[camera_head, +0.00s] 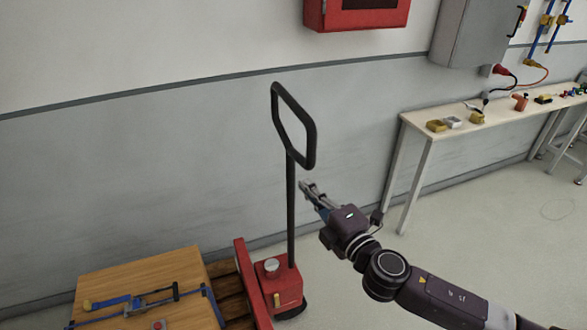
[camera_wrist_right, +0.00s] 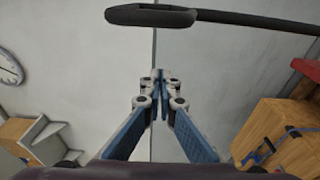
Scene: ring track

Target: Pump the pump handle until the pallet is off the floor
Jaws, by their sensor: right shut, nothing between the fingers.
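The black pump handle (camera_head: 293,125) is a loop on a tall pole that rises from the red pallet jack (camera_head: 279,283), standing nearly upright. It also shows across the top of the right wrist view (camera_wrist_right: 150,15). The wooden pallet (camera_head: 229,290) is at the lower left beside the jack's red frame, and the floor line under it is out of frame. My right gripper (camera_head: 307,187) is shut and empty, just right of the pole and below the loop, apart from the handle in the right wrist view (camera_wrist_right: 158,75). My left gripper is not in view.
A wooden box (camera_head: 140,270) with blue clamps on top stands over the pallet. A workbench (camera_head: 440,140) with small tools stands along the wall at the right. A red cabinet (camera_head: 355,14) hangs on the wall. Floor is open at the right.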

